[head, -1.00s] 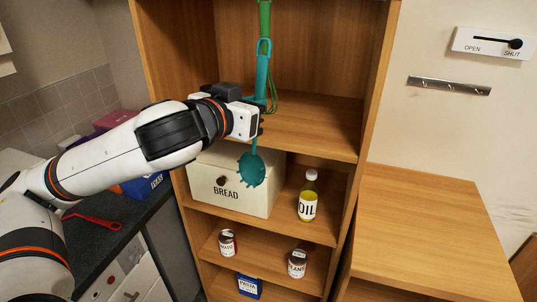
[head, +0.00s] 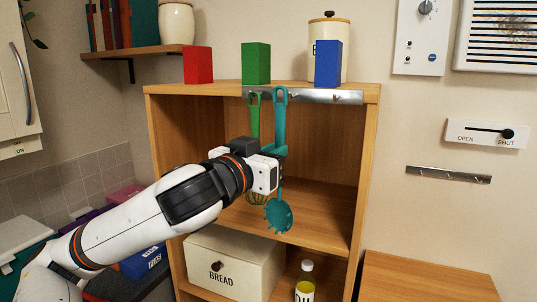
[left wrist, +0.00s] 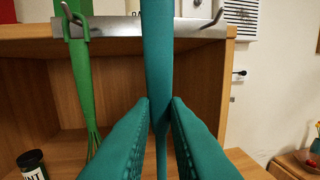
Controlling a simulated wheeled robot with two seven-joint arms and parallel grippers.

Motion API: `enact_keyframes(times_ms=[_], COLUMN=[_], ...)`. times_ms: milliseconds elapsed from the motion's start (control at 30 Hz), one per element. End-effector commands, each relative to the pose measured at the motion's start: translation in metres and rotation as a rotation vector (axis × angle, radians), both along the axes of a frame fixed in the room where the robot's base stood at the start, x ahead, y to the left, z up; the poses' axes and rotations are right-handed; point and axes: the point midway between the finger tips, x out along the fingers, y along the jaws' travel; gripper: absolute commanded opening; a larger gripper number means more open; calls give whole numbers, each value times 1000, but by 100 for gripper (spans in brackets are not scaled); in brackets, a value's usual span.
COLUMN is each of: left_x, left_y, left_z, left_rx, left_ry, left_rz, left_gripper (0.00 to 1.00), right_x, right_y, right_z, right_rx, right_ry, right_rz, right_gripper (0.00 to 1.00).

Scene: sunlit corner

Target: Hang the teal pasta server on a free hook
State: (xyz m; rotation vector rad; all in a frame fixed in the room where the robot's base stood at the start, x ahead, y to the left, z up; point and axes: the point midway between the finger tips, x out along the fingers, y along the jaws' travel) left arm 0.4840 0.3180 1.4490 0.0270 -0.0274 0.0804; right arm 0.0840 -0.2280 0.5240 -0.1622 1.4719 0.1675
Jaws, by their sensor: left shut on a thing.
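The teal pasta server (head: 280,213) hangs upright, its slotted head down and its looped end up in front of the rail. My left gripper (head: 276,150) is shut on its handle, which also shows between the teal fingers in the left wrist view (left wrist: 158,60). The metal hook rail (head: 310,97) runs along the cabinet's top front edge. A green whisk (head: 254,115) hangs on its left hook. The right hook (left wrist: 213,22) is bare. The handle hides the rail's middle, and I cannot tell whether the loop touches it. My right gripper is out of view.
Red (head: 198,65), green (head: 256,63) and blue (head: 328,63) blocks and a cream canister (head: 330,30) stand on the cabinet top. Below are a bread box (head: 228,268) and an oil bottle (head: 305,285). A second, smaller rail (head: 448,174) is on the right wall.

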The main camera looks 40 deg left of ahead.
Motion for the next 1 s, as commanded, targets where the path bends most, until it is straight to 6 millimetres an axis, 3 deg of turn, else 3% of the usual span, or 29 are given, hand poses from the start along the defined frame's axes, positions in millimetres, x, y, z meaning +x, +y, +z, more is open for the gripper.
enact_keyframes(times_ms=[267, 1000], left_x=[17, 60], left_y=[4, 15], left_z=[-1, -2], left_rx=[1, 1], left_ry=[0, 0], left_rz=[1, 1], left_gripper=[0, 0], right_x=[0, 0], right_y=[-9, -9], right_z=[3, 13], right_rx=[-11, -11], right_ry=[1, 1], right_rz=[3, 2], right_gripper=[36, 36])
